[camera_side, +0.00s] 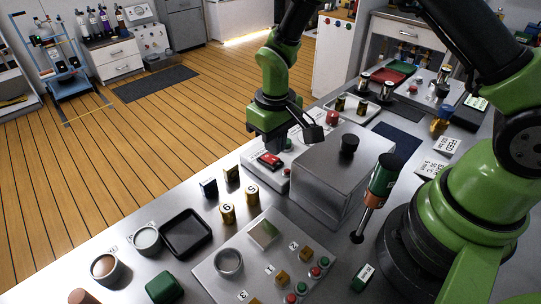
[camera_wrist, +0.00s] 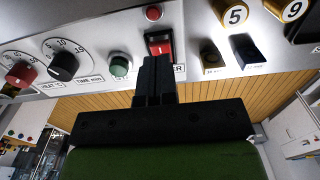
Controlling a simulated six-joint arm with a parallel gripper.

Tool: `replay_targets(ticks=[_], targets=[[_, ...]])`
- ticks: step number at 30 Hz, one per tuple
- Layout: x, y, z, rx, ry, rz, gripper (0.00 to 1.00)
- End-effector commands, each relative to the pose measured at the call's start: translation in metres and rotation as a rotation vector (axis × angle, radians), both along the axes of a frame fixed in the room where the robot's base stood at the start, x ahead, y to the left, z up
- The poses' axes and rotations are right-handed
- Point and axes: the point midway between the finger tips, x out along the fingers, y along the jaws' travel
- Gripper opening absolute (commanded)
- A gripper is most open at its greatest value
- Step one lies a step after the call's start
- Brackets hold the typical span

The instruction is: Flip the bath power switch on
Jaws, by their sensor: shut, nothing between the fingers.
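The power switch is a red rocker in a black frame, showing a white line mark, in the wrist view (camera_wrist: 159,43). It also shows as a red patch on the bath's front panel in the side view (camera_side: 269,160). Its label is mostly hidden behind my fingers; only an "R" shows. My gripper (camera_wrist: 154,62) is shut and empty, its fingertips at the lower edge of the rocker in the wrist view. In the side view my gripper (camera_side: 266,143) is just above the panel by the switch. I cannot tell whether the fingertips touch it.
A small red lamp (camera_wrist: 153,13), a green button (camera_wrist: 120,67), a black time knob (camera_wrist: 63,67) and a red heat knob (camera_wrist: 20,75) share the panel. The grey bath box (camera_side: 325,175) with a black lid knob (camera_side: 348,143) stands close right. Numbered brass weights (camera_side: 227,212) stand nearby.

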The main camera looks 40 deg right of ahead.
Motion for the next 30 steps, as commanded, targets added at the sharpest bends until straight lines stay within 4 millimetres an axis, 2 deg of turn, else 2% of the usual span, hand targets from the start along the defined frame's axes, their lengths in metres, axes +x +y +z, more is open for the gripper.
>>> replay_targets(ticks=[30], targets=[[0.0003, 0.0000, -0.0095, 0.000, 0.000, 0.000, 0.00]])
